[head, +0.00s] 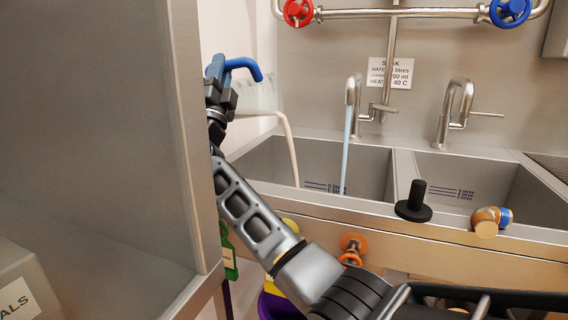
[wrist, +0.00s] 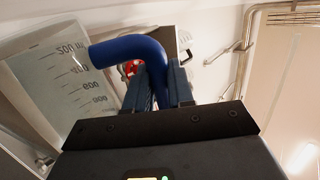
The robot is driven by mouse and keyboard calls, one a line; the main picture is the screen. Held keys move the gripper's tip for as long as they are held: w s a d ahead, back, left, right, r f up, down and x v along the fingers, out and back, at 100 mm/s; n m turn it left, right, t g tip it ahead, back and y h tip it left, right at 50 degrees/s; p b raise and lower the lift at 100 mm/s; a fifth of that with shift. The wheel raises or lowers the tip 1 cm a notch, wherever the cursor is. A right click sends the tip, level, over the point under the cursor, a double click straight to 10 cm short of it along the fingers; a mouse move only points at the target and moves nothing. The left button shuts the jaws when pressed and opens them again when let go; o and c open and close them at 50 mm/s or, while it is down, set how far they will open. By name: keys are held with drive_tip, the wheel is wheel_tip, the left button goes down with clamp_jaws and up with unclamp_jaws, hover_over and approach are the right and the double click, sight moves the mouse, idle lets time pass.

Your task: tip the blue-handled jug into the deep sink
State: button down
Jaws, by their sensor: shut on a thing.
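My gripper (head: 216,88) is shut on the blue handle (head: 245,67) of the jug, up at the left of the sink. The clear jug (head: 256,97) is tipped on its side, and a pale stream (head: 291,150) falls from its lip into the left sink basin (head: 347,162). In the wrist view the blue handle (wrist: 128,48) lies between my fingers (wrist: 164,88), and the jug's wall (wrist: 55,85) shows its volume marks. The level inside the jug is hard to tell.
Bluish water (head: 347,155) runs from the left tap (head: 353,92) into the same basin. A right basin (head: 470,185) has its own tap (head: 455,110). A black plug (head: 413,203) stands on the front rim. A steel cabinet wall (head: 100,130) rises close at left.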

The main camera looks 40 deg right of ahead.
drive_tip(key=shift+s+d+r+m+g+h+b, duration=0.1)
drive_tip(key=shift+s+d+m+g+h+b, duration=0.15)
drive_tip(key=shift+s+m+g+h, duration=0.4)
drive_tip(key=shift+s+d+r+m+g+h+b, duration=0.1)
drive_tip(key=shift+s+d+m+g+h, duration=0.15)
drive_tip(key=shift+m, duration=0.7)
drive_tip(key=shift+s+d+r+m+g+h+b, duration=0.1)
drive_tip(key=shift+s+d+m+g+h+b, duration=0.1)
drive_tip(key=shift+s+m+g+h, duration=0.45)
drive_tip(key=shift+w, duration=0.35)
